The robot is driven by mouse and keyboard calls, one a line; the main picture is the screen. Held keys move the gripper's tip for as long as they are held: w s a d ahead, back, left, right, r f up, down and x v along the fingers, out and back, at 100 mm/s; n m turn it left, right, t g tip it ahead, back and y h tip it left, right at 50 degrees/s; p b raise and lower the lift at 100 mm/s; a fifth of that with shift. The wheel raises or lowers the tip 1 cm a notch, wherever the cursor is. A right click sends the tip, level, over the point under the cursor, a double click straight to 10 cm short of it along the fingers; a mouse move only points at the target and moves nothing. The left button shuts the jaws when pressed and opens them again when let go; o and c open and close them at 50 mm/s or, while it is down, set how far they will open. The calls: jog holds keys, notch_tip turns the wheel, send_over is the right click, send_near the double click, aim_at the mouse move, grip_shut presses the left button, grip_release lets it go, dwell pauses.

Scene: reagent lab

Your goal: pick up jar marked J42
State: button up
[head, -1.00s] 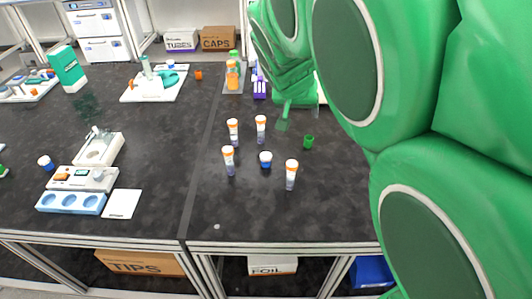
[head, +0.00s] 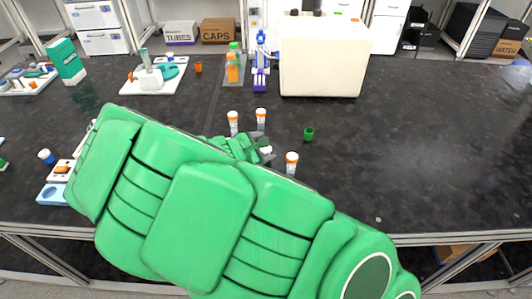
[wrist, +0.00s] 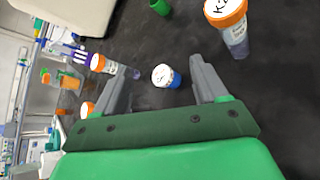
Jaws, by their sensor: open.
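A short jar with a white lid and blue body (wrist: 166,77) stands between the open fingers of my gripper (wrist: 162,72) in the wrist view, nearer their tips. The fingers appear apart from it. Its lid has dark marks too small to read, so I cannot confirm J42. In the head view my gripper (head: 258,144) is low over the bench, and the jar's white lid (head: 266,150) shows beside it. Orange-capped vials stand around: two behind (head: 233,120) (head: 261,117) and one at right (head: 291,163). The lid of one vial (wrist: 228,24) bears partly readable lettering.
A small green cup (head: 308,134) stands right of the gripper. A large white box (head: 325,62) and a purple rack (head: 260,82) are farther back. The bench at right (head: 440,140) is clear. My arm hides much of the front bench.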

aim_at(264, 151)
jog(key=a+f+n, duration=0.1)
jog(key=n, duration=0.2)
jog(key=a+f+n+t, duration=0.1)
jog(key=f+n, duration=0.1)
jog(key=a+f+n+t, duration=0.1)
jog(key=n, duration=0.2)
jog(key=shift+s+a+f+n+y, duration=0.3)
jog(key=shift+s+a+y, duration=0.05)
jog(key=shift+s+y, duration=0.05)
jog(key=shift+x, duration=3.8)
jog(key=shift+r, duration=0.1)
jog(key=c, duration=1.1)
